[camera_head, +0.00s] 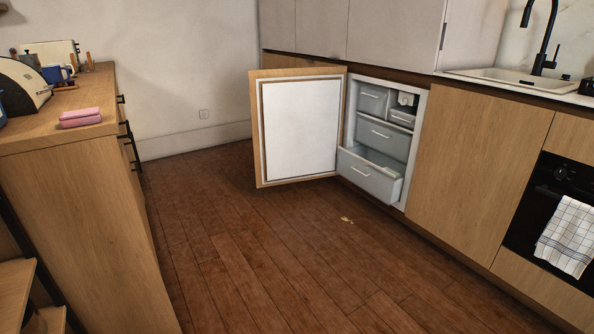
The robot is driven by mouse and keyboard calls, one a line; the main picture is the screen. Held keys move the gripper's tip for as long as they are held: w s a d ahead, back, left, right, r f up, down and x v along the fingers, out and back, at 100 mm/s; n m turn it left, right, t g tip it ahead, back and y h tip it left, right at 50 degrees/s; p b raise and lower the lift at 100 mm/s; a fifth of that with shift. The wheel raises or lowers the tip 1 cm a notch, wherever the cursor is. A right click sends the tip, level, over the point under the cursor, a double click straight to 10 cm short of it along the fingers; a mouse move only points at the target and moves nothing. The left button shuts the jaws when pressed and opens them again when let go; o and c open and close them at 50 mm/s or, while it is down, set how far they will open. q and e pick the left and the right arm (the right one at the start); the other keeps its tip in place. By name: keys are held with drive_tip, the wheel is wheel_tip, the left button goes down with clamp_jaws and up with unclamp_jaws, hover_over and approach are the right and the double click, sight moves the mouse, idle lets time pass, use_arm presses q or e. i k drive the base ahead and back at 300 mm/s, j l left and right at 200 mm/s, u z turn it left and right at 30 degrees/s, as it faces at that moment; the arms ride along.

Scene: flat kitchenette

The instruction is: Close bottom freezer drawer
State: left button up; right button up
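The freezer (423,134) is built into the lower cabinets right of the middle. Its door (299,129) stands wide open to the left, with a wooden front and a white inner panel. The bottom freezer drawer (368,178) is grey, with a light handle, and is pulled partly out past the freezer opening. The middle drawer (381,139) above it sits further in. At the top is a small drawer (372,99) on the left, beside a compartment (402,115) with a pale object in it. Neither gripper is in view.
A wooden counter (60,130) with a pink folded cloth (80,117) stands at the left. An oven (552,205) with a checked towel (568,236) is at the right. The wooden floor (270,250) before the freezer is clear except for a small pale scrap (346,219).

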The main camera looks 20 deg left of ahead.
sight(388, 191)
drive_tip(key=u, duration=0.3)
drive_tip(key=i, duration=1)
drive_tip(key=l+z, duration=0.05)
drive_tip(key=l, duration=0.05)
